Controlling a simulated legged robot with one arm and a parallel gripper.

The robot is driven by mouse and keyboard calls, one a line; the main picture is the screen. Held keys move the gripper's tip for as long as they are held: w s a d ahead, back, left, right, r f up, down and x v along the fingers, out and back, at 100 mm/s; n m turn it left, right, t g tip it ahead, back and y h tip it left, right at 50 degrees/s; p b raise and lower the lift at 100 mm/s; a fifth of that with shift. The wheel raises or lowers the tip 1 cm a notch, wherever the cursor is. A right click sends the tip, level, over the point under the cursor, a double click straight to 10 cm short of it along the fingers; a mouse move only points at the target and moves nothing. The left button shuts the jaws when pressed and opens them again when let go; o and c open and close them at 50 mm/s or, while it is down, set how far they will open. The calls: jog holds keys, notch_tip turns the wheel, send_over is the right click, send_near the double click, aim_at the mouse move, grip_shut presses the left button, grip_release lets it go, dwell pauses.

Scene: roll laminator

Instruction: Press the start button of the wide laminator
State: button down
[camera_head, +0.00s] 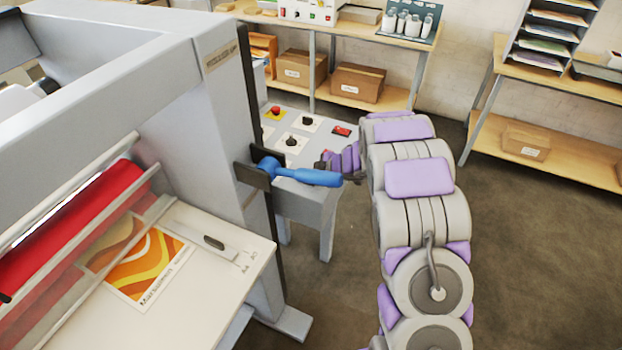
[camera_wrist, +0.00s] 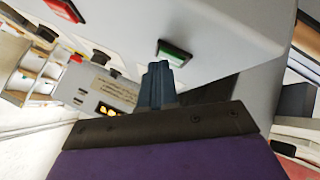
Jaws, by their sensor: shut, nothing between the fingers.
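The wide laminator (camera_head: 150,85) stands at the left, with a red roller (camera_head: 75,225) and a blue lever (camera_head: 305,176) on its side. Its grey control panel (camera_head: 318,142) lies beyond the lever. In the wrist view a green button (camera_wrist: 175,53) in a black frame sits on the panel face. My gripper (camera_wrist: 158,72) is shut and empty, its dark blue fingertips just below the green button in the picture; I cannot tell whether they touch. In the head view my gripper (camera_head: 325,160) is over the panel's near right part, and the green button is not visible there.
The panel also carries a red round button (camera_head: 275,111), black knobs (camera_head: 291,141) and a red rocker switch (camera_head: 341,131). The blue lever sticks out close to my gripper. A poster (camera_head: 138,262) lies on the feed table. Shelves with boxes (camera_head: 358,82) stand behind; floor at right is clear.

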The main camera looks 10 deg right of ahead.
dwell(0.6)
jog(key=shift+a+r+p, duration=0.4)
jog(key=shift+r+p, duration=0.35)
jog(key=shift+p, duration=0.2)
notch_tip(320, 180, up, 5)
jog(key=p, duration=0.5)
jog(key=shift+p, duration=0.3)
